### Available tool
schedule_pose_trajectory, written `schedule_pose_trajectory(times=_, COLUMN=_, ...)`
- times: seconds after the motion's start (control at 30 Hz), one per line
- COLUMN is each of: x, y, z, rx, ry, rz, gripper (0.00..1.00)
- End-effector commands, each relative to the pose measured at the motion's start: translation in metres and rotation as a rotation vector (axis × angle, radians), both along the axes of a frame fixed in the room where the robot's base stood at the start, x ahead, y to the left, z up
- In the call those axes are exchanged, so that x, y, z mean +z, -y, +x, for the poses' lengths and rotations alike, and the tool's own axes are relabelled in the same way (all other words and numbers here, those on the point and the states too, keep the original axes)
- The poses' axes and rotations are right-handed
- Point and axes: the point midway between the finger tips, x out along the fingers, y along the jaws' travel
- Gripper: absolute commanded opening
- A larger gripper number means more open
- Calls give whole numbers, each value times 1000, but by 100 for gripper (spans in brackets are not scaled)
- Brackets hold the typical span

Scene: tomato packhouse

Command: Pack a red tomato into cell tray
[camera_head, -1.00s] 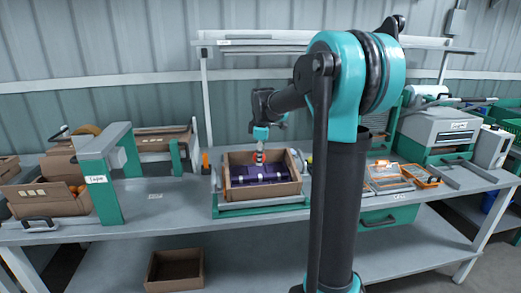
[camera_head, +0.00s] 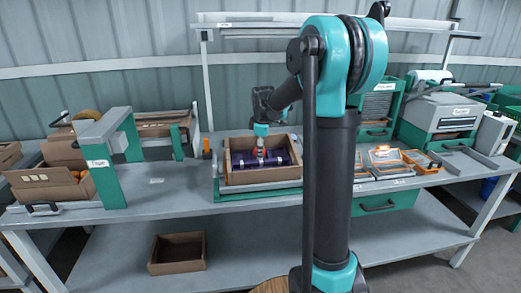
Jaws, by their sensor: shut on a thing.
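A purple cell tray (camera_head: 281,160) lies inside an open cardboard box (camera_head: 262,178) on the bench. My gripper (camera_head: 260,154) points down over the middle of the tray, inside the box's outline. It is shut on a small red tomato (camera_head: 260,151), which shows only as a red patch between the fingers. The tomato is low, close to the tray; I cannot tell whether it touches a cell. The fingers hide part of the tray, and single cells are too small to make out.
The box sits on a green-edged stand (camera_head: 260,194). A green and grey arch (camera_head: 108,155) stands left, beside cardboard boxes (camera_head: 50,188). Orange-edged trays (camera_head: 385,158) and a grey machine (camera_head: 440,118) are right. An empty box (camera_head: 177,252) is on the lower shelf.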

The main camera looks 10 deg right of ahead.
Motion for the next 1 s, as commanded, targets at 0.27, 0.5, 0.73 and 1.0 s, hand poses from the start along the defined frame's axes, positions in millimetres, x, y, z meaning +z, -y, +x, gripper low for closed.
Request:
schedule_pose_trajectory(times=0.27, x=-1, y=0, z=0, rx=0, ry=0, rz=-1, gripper=30)
schedule_pose_trajectory(times=0.5, x=-2, y=0, z=0, rx=0, ry=0, rz=-1, gripper=53)
schedule_pose_trajectory(times=0.73, x=-1, y=0, z=0, rx=0, ry=0, rz=0, gripper=68)
schedule_pose_trajectory(times=1.0, x=-1, y=0, z=0, rx=0, ry=0, rz=0, gripper=68)
